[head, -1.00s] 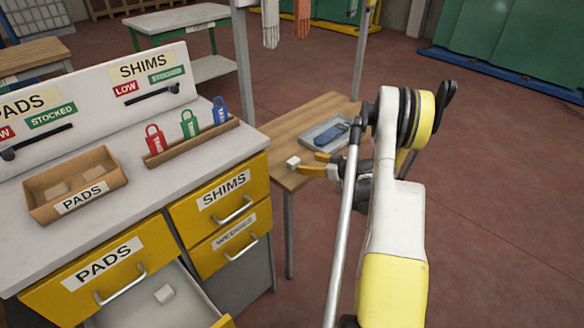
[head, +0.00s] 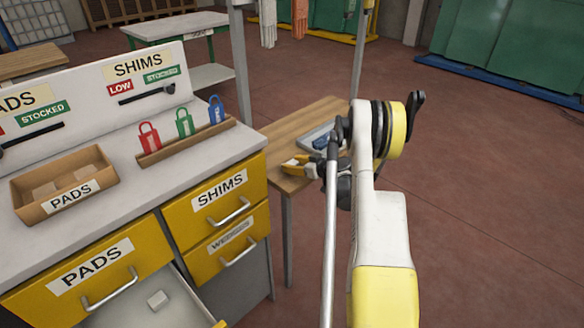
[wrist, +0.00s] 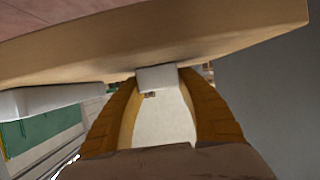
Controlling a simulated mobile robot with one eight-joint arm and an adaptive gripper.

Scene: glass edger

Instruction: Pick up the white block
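The white block (wrist: 157,77) shows in the wrist view between the tips of my two yellow fingers, against the wooden table. The fingers lie on either side of it, very close. I cannot tell whether they press on it. In the head view my gripper (head: 301,166) is low over the near left part of the wooden table (head: 289,184), and I cannot make out the block there.
A grey tray (head: 318,135) with a blue item sits on the table beyond my gripper. The workbench (head: 130,185) at left carries a PADS bin (head: 66,185) and red, green and blue tags in a wooden rack. Open floor lies to the right.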

